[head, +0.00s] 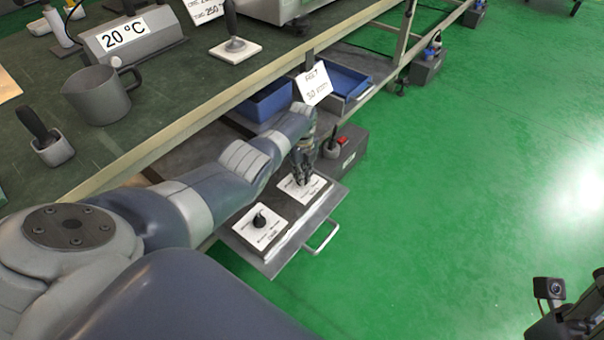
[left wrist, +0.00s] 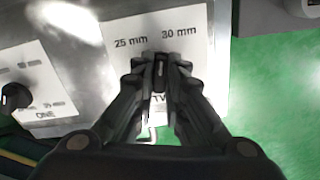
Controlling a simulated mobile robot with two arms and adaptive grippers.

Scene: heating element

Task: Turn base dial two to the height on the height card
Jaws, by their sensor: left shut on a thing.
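My left gripper (head: 304,172) reaches down over the base tray and is shut on the knob of base dial two (left wrist: 161,73). Its fingers hide most of the knob. In the left wrist view the visible dark part points roughly up, between the printed 25 mm and 30 mm on the white dial plate (left wrist: 190,36). Base dial one (head: 260,219) has a black knob on its own white plate, nearer me. The height card (head: 314,83) stands tilted behind the gripper; its lower line seems to start with 30, but the writing is blurred. My right wrist (head: 550,312) shows partly at bottom right, fingers hidden.
The metal tray (head: 275,262) has a handle (head: 324,238) facing the green floor. Blue bins (head: 346,80) and a grey box with a red switch (head: 343,141) lie beyond.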

